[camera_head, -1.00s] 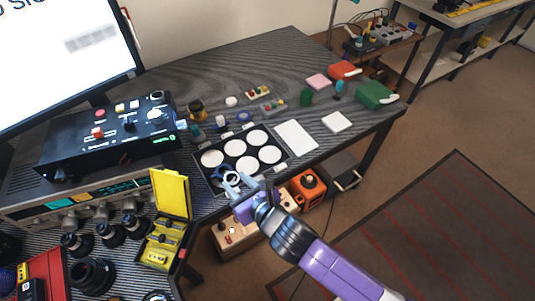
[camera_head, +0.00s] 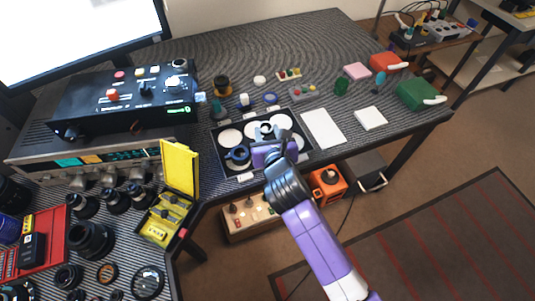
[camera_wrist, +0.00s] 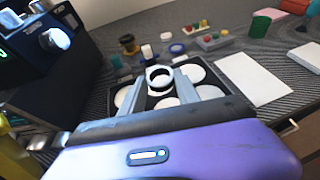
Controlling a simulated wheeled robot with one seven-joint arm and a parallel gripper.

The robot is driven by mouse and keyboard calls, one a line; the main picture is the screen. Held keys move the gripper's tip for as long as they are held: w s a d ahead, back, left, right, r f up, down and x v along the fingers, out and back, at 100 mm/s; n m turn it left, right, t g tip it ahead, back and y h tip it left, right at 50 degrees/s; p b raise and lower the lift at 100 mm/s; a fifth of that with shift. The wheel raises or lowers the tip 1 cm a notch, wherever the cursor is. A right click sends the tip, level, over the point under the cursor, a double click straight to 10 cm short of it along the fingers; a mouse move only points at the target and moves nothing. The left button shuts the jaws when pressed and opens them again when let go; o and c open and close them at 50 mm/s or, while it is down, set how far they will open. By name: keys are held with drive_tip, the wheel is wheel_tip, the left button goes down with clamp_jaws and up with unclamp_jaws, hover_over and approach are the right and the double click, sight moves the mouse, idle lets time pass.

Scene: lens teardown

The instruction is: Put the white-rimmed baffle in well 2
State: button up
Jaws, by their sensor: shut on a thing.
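My gripper (camera_head: 267,132) is shut on a small ring-shaped part, the baffle. It shows in the wrist view (camera_wrist: 158,70) as a dark ring with a pale edge, held between the fingertips (camera_wrist: 161,82). The black tray (camera_head: 226,171) has several round white wells in two rows; its dark surround also shows in the wrist view (camera_wrist: 98,98). My gripper is over the middle of the tray and hides part of it. Another dark ring (camera_head: 238,155) sits in the front-left well. I cannot read any well numbers or tell whether the baffle touches the tray.
A white sheet (camera_head: 323,128) lies right of the tray, with a white block (camera_head: 371,118) beyond. Small jars and coloured parts stand behind it. A black control box (camera_head: 125,100) is at left, and an open yellow case (camera_head: 180,168) stands at front left.

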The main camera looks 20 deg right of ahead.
wheel_tip(320, 180, down, 10)
drive_tip(key=shift+f+b, duration=0.2)
drive_tip(key=shift+b, duration=0.9)
drive_tip(key=o, duration=1)
drive_tip(key=shift+f, duration=0.1)
drive_tip(key=shift+s+a+r, duration=0.1)
drive_tip(key=shift+r, duration=0.1)
drive_tip(key=p+v, duration=0.1)
drive_tip(key=v, duration=1)
drive_tip(key=shift+s+a+r, duration=0.1)
drive_tip(key=shift+s+r, duration=0.05)
drive_tip(key=shift+s, duration=0.2)
